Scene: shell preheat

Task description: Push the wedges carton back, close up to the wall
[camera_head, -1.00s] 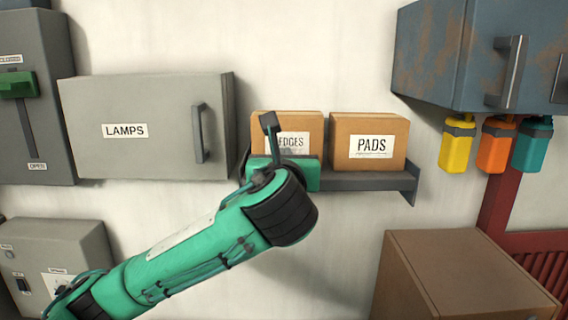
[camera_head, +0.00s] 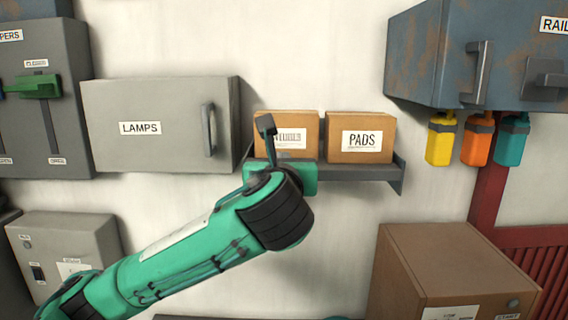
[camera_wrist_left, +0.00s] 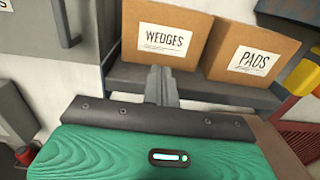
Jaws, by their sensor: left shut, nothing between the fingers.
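The wedges carton (camera_head: 297,125) is a brown box with a white label on the left part of a grey wall shelf (camera_head: 365,175). Its label reads WEDGES in the left wrist view (camera_wrist_left: 168,38). My left gripper (camera_head: 265,125) is shut and empty, in front of the carton's left part in the head view. In the left wrist view its shut fingers (camera_wrist_left: 162,84) point at the carton's lower front. I cannot tell whether they touch it. The gap between the carton and the wall is hidden. My right gripper is not in view.
The pads carton (camera_head: 361,137) stands just right of the wedges carton. A grey LAMPS cabinet (camera_head: 160,125) is on the wall to the left. A rusty blue cabinet (camera_head: 430,60) with hanging yellow, orange and teal bottles is at the right. A large brown box (camera_head: 440,260) stands below.

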